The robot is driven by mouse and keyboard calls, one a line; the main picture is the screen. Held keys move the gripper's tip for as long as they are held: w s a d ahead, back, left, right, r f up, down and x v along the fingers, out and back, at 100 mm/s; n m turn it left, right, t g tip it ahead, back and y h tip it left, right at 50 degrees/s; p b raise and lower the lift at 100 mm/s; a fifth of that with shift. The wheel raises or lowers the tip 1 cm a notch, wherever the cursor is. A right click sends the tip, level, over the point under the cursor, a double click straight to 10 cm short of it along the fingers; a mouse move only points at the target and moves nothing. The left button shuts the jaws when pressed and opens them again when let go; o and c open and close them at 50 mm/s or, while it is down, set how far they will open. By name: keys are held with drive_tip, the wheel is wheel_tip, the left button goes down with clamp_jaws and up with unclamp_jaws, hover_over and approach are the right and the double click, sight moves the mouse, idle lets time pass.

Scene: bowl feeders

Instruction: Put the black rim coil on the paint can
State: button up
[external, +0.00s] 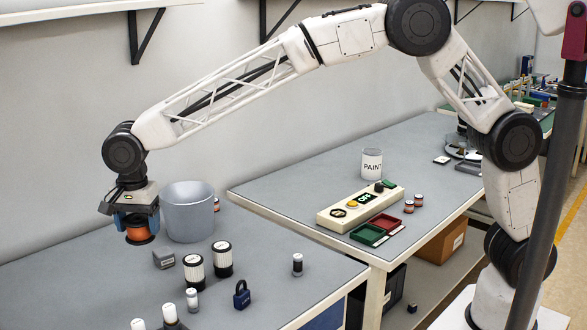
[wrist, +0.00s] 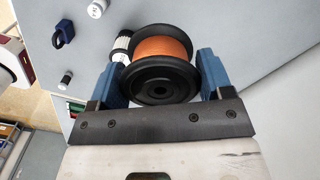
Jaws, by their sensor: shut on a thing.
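The black rim coil (external: 139,237) is wound in orange, and its black rims show clearly in the wrist view (wrist: 160,80). My gripper (external: 136,216) is shut on it, with one blue finger on each side in the wrist view (wrist: 162,70). The coil hangs above the near left table, just left of a grey bucket. The paint can (external: 372,164) is white with a "PAINT" label. It stands upright on the right-hand table behind a control box, well to the right of my gripper. It cannot be made out in the wrist view.
The grey bucket (external: 188,213) stands close to my gripper. A grey block (external: 163,259), black-and-white cylinders (external: 222,259) and a blue padlock (external: 241,295) stand on the near table. The control box (external: 360,208) and red and green trays (external: 378,229) lie before the can.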

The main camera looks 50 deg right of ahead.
drive_tip(key=w+d+m, duration=0.2)
drive_tip(key=w+d, duration=0.4)
drive_tip(key=d, duration=0.7)
drive_tip(key=w+d+m, duration=0.2)
drive_tip(key=w+d, duration=0.3)
drive_tip(key=d, duration=0.9)
drive_tip(key=w+d+m, duration=0.2)
drive_tip(key=w+d, duration=0.4)
drive_tip(key=d, duration=0.7)
drive_tip(key=s+d+m, duration=0.1)
drive_tip(key=d+m, duration=0.2)
drive_tip(key=d, duration=2.2)
drive_tip(key=s+d+m, duration=0.2)
drive_tip(key=s+d, duration=0.4)
drive_tip(key=d, duration=0.6)
drive_tip(key=s+d+m, duration=0.2)
drive_tip(key=s+d, duration=0.4)
drive_tip(key=d, duration=0.5)
drive_tip(key=s+d+m, duration=0.2)
drive_tip(key=s+d, duration=0.4)
drive_tip(key=d, duration=0.6)
drive_tip(key=shift+s+d+f, duration=0.1)
drive_tip(key=shift+f, duration=1.3)
drive_tip(key=shift+s+f, duration=0.1)
drive_tip(key=shift+f, duration=1.25)
hover_over(372, 151)
drive_tip(key=shift+f, duration=0.7)
